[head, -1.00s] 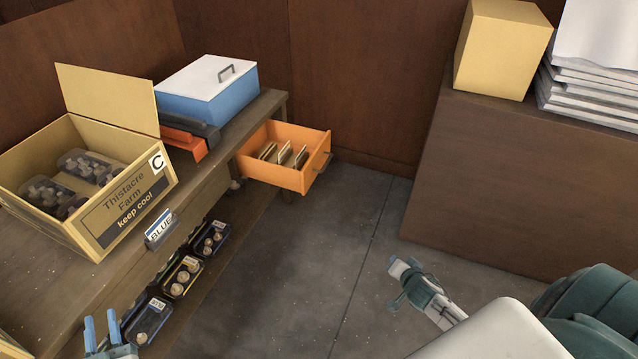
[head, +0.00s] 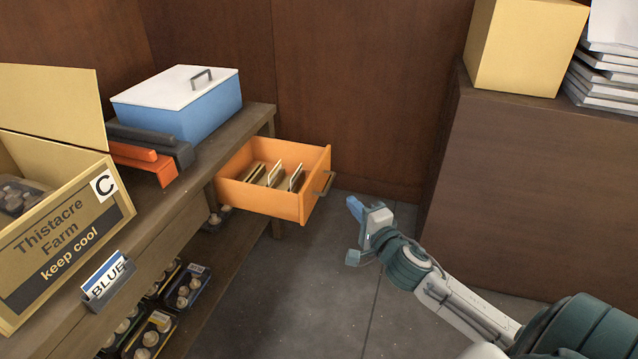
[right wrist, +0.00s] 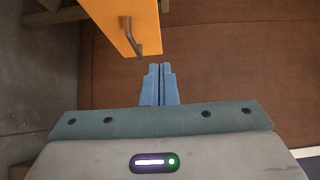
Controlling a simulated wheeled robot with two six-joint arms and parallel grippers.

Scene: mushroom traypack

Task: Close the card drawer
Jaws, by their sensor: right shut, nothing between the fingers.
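The orange card drawer (head: 258,203) is pulled out from the end of the wooden bench in the head view. Several cards stand inside it, and a dark handle (head: 325,183) is on its front. My right gripper (head: 352,206) is just right of the drawer front, apart from it, with its blue fingers pointing toward it. In the right wrist view the shut, empty fingers (right wrist: 160,68) are just below the drawer front (right wrist: 122,22) and its handle (right wrist: 133,38). My left gripper is not in the head view now.
The bench (head: 215,160) carries a blue box with a white lid (head: 180,103), an orange-and-dark tool (head: 150,156) and an open carton (head: 68,232). Mushroom packs (head: 152,335) sit on its lower shelf. A brown cabinet (head: 535,195) stands at right. The floor between is clear.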

